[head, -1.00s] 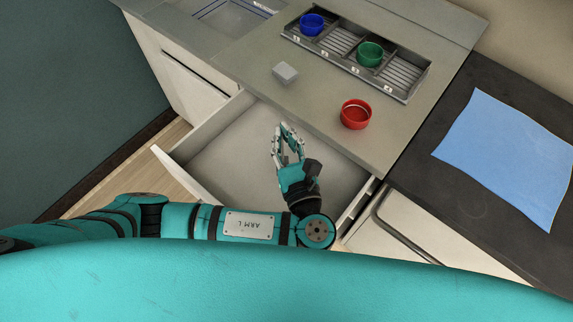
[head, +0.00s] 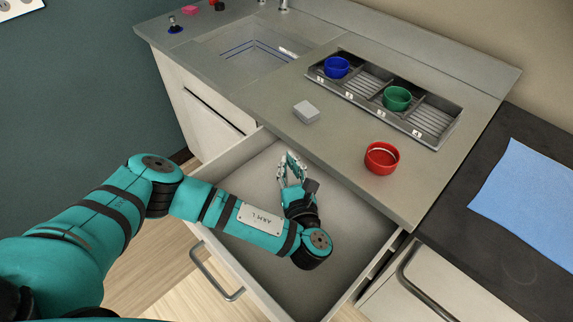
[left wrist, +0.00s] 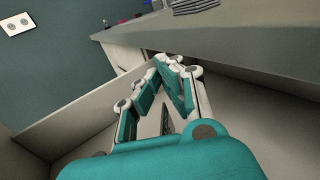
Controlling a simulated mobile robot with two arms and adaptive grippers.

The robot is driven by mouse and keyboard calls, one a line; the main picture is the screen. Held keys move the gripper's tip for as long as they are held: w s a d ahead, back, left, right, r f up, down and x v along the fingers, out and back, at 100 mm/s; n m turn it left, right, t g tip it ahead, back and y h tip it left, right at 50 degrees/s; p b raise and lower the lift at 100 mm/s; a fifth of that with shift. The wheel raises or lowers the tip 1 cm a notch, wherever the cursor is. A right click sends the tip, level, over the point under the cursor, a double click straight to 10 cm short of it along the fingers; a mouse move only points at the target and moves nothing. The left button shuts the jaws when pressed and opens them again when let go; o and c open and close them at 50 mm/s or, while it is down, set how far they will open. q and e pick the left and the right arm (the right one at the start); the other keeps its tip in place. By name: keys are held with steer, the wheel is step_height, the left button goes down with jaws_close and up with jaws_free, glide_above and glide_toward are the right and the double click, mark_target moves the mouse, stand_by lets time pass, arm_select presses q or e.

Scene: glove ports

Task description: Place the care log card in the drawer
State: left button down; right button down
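The drawer (head: 262,166) is pulled out below the counter, and the part of its floor that shows is bare and pale. My left gripper (head: 291,158) is over the open drawer, near the counter's front edge. In the left wrist view, its fingertips (left wrist: 171,64) come together, and I see no object between them. The drawer's pale walls show around it there. I cannot make out a care log card in either view. My left forearm hides part of the drawer. My right gripper is not in view.
A small grey block (head: 306,111) and a red bowl (head: 382,158) stand on the counter near its front edge. Behind them, a slotted tray (head: 350,91) holds a blue bowl (head: 337,67) and a green bowl (head: 397,99). A sink (head: 252,50) is further left. A blue cloth (head: 525,195) lies at right.

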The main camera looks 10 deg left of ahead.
arm_select(q)
steer(key=w+f, duration=0.1)
steer(key=w+a+f, duration=0.1)
steer(key=w, duration=0.1)
steer(key=shift+a+f, duration=0.1)
steer(key=shift+f, duration=0.05)
steer(key=shift+s, duration=0.1)
steer(key=shift+f, duration=0.3)
steer(key=c, duration=1.5)
jaws_free()
steer(key=shift+r, duration=0.1)
